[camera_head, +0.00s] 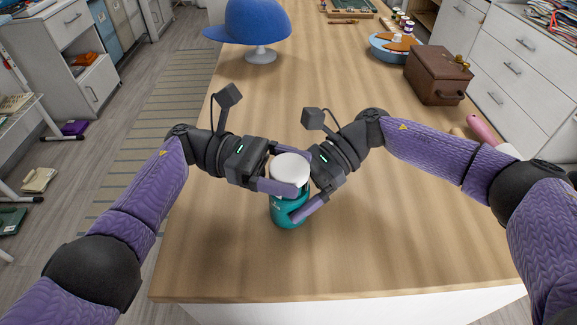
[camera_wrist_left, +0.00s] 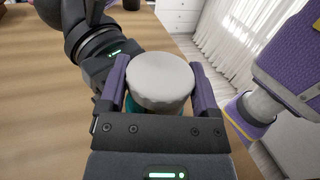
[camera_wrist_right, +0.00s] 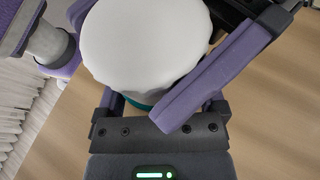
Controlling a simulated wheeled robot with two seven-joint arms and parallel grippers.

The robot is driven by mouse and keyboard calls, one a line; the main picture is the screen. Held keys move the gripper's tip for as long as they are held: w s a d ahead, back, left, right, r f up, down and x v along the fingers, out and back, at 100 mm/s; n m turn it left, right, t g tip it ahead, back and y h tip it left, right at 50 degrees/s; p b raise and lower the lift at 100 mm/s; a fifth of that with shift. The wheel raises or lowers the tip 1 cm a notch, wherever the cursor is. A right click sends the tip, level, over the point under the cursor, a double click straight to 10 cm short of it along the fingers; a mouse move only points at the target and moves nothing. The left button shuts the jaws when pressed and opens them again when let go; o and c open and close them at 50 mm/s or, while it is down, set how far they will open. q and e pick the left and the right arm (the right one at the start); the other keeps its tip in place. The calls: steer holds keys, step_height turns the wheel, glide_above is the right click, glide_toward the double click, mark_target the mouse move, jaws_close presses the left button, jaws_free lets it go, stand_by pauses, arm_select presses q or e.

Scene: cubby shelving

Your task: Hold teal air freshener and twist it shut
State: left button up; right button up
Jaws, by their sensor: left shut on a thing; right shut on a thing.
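The teal air freshener (camera_head: 287,211) stands upright on the wooden table in the head view, with its white lid (camera_head: 291,168) on top. My left gripper (camera_head: 285,183) is shut on the white lid from the left. In the left wrist view the lid (camera_wrist_left: 160,80) sits between both fingers. My right gripper (camera_head: 304,202) is lower and shut on the teal body from the right. In the right wrist view the lid (camera_wrist_right: 145,45) hides most of the body, with only a teal strip (camera_wrist_right: 137,102) showing below it.
The table (camera_head: 400,240) is clear around the freshener. A blue cap on a stand (camera_head: 258,24) is at the back left. A brown chest (camera_head: 437,75) and a blue basin (camera_head: 386,50) are at the back right. A pink-handled item (camera_head: 487,132) lies near the right edge.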

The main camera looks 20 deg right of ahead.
arm_select(q)
steer(key=o, duration=1.1)
steer(key=shift+c, duration=0.2)
steer(key=a+n+t+h, duration=0.1)
steer(key=w+a+n+t+h, duration=0.1)
steer(key=a, duration=0.1)
steer(key=a+n+t+h, duration=0.1)
steer(key=a, duration=0.1)
steer(key=shift+w+f+t, duration=0.2)
steer(key=shift+f+t, duration=0.15)
steer(key=shift+t, duration=0.05)
steer(key=s+a+n+t, duration=0.1)
steer(key=a+n+t, duration=0.3)
steer(key=a+t, duration=0.25)
steer(key=d, duration=0.7)
steer(key=d+r, duration=0.1)
steer(key=d, duration=0.3)
steer(key=shift+s+d, duration=0.25)
steer(key=shift+d, duration=0.1)
